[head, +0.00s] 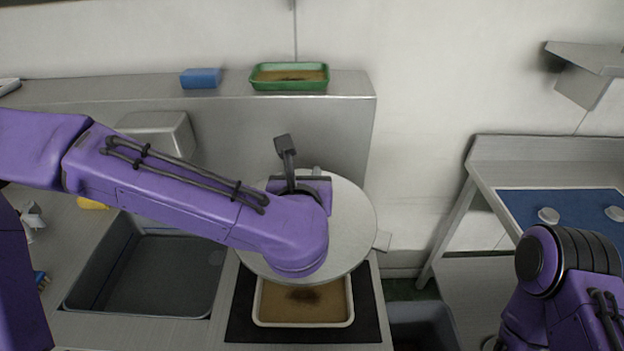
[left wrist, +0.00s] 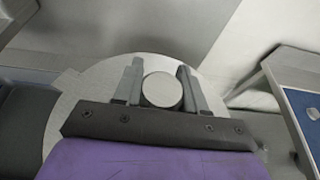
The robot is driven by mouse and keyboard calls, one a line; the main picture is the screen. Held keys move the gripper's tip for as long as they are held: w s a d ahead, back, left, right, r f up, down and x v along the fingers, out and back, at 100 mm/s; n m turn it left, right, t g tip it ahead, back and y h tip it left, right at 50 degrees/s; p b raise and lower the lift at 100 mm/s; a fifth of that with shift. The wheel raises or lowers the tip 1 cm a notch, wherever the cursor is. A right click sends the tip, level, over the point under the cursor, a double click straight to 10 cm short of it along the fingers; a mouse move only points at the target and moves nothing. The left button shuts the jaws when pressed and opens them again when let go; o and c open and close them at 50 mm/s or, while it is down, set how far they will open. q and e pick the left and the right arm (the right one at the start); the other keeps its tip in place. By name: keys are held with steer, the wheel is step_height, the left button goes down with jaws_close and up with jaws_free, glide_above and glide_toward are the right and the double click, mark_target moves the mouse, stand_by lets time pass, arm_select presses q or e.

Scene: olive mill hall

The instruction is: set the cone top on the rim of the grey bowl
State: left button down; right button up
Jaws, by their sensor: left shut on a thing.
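The cone top (head: 352,222) is a wide, pale grey round disc, partly covered by my left arm in the head view. In the left wrist view its round knob (left wrist: 162,90) is between the two fingers of my left gripper (left wrist: 160,84), which is shut on it. A small flat tab (head: 382,241) shows at the disc's right edge in the head view; I cannot tell which thing it belongs to. I cannot make out the grey bowl apart from the disc, or whether the two touch. My right arm shows at lower right, its gripper out of view.
A pale tray (head: 303,323) of brown paste lies on a black mat (head: 244,322) in front of the disc. A sink (head: 150,275) is to the left. A green tray (head: 290,77) and blue sponge (head: 201,78) sit on the back ledge. A blue-topped table (head: 570,206) stands right.

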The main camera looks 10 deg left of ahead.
arm_select(q)
steer(key=w, duration=0.1)
steer(key=w+a+f, duration=0.1)
steer(key=w+a+f+p, duration=0.1)
steer(key=shift+w+a, duration=0.2)
steer(key=shift+w, duration=0.2)
steer(key=w+f, duration=0.1)
steer(key=a+f, duration=0.1)
steer(key=w+f+p, duration=0.1)
steer(key=shift+w+a+f, duration=0.2)
steer(key=shift+w+f, duration=0.1)
steer(key=shift+f, duration=0.1)
steer(key=shift+w+a+f, duration=0.1)
steer(key=shift+w+f, duration=0.1)
steer(key=shift+f, duration=0.1)
steer(key=f, duration=0.3)
steer(key=shift+w+a+f+p, duration=0.2)
steer(key=shift+w+a+p, duration=0.05)
steer(key=shift+w+p, duration=0.1)
steer(key=shift+f, duration=0.35)
